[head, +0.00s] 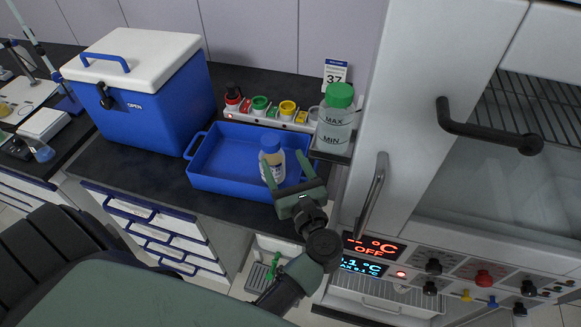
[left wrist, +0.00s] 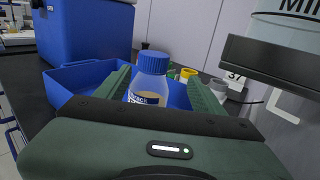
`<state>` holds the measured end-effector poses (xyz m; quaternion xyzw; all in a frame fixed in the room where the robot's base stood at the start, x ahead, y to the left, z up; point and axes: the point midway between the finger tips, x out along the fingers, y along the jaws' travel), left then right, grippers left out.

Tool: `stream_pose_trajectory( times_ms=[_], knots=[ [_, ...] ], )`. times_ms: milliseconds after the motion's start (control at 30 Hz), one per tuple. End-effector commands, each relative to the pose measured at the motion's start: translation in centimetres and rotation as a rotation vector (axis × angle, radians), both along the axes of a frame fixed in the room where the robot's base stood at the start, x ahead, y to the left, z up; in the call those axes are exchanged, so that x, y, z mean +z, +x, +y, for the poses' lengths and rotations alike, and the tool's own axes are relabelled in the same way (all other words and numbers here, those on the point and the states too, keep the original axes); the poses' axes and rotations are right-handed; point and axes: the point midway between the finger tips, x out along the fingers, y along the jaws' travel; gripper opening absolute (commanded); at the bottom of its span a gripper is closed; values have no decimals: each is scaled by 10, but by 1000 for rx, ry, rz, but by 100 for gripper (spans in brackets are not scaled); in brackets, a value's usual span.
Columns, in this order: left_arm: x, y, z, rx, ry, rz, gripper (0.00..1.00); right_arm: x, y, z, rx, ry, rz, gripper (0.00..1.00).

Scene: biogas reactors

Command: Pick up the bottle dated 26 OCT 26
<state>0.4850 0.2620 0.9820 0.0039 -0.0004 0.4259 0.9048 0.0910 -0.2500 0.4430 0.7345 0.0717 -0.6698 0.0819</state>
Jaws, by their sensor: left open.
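A small bottle (head: 271,160) with a blue cap, a white label and a brownish lower part stands upright at the right side of the blue tray (head: 222,187). Its label text is too small to read, so I cannot tell the date. My left gripper (head: 290,173) is open, with its two green fingers on either side of the bottle. In the left wrist view the bottle (left wrist: 151,78) stands between the open fingers, its lower part hidden behind the gripper body. My right gripper does not show.
A blue cool box (head: 160,105) with a white lid stands left of the tray. A white cabinet (head: 400,110) bounds the right.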

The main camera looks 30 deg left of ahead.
Motion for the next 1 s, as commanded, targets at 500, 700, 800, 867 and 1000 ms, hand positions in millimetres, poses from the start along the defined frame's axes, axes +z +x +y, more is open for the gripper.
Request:
stream_pose_trajectory(
  times_ms=[500, 700, 800, 867, 1000],
  knots=[
    [5, 40, 54, -3, 3, 0, 69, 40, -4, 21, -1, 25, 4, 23],
    [2, 43, 58, -2, 0, 0, 69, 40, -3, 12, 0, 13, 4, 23],
    [2, 43, 58, -2, 0, 0, 69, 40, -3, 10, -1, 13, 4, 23],
    [2, 43, 58, -2, 0, 0, 55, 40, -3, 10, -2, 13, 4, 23],
    [2, 43, 58, -3, 0, 0, 16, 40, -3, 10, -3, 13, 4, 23]
  ],
)
